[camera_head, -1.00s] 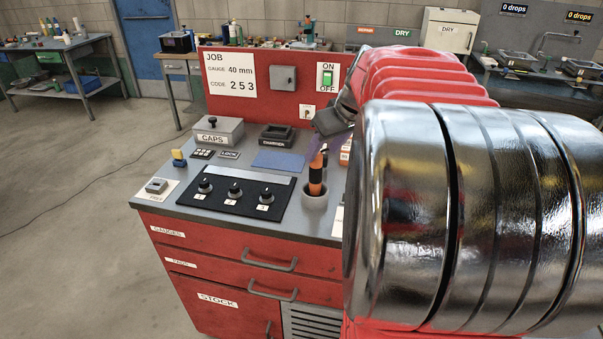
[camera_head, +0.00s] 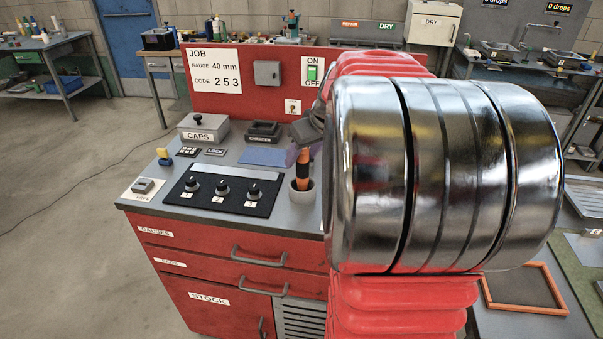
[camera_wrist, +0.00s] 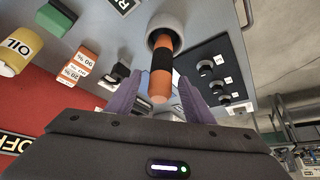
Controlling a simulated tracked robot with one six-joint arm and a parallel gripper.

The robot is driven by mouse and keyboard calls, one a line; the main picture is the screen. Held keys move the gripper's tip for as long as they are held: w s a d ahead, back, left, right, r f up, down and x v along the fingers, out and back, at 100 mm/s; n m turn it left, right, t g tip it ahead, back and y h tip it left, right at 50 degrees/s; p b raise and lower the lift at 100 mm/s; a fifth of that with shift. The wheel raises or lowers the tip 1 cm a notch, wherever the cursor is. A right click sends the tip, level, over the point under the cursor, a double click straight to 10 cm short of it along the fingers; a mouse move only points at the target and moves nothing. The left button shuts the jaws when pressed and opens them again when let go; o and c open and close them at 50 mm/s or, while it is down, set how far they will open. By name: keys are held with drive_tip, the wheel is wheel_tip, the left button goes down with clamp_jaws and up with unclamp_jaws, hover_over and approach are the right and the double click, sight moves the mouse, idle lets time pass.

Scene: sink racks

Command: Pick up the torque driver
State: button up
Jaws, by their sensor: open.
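The torque driver (camera_head: 302,171) has an orange and black handle and stands upright in a round grey holder (camera_head: 302,194) on the worktop. It also shows in the wrist view (camera_wrist: 161,70), its handle end pointing toward the camera. My gripper (camera_wrist: 160,97) is open, with one purple finger on each side of the handle end. I cannot tell whether either finger touches it. In the head view my gripper (camera_head: 297,152) is at the top of the driver, partly hidden by my own arm. The driver's lower part is hidden in the holder.
A black panel with three knobs (camera_head: 221,191) is left of the holder. A blue pad (camera_head: 264,156), a charger (camera_head: 264,131) and a CAPS box (camera_head: 204,128) sit behind. In the wrist view, orange-and-white boxes (camera_wrist: 78,68) and a yellow OIL container (camera_wrist: 18,50) stand to the left.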

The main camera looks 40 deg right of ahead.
drive_tip(key=shift+c, duration=0.2)
clamp_jaws()
idle(0.6)
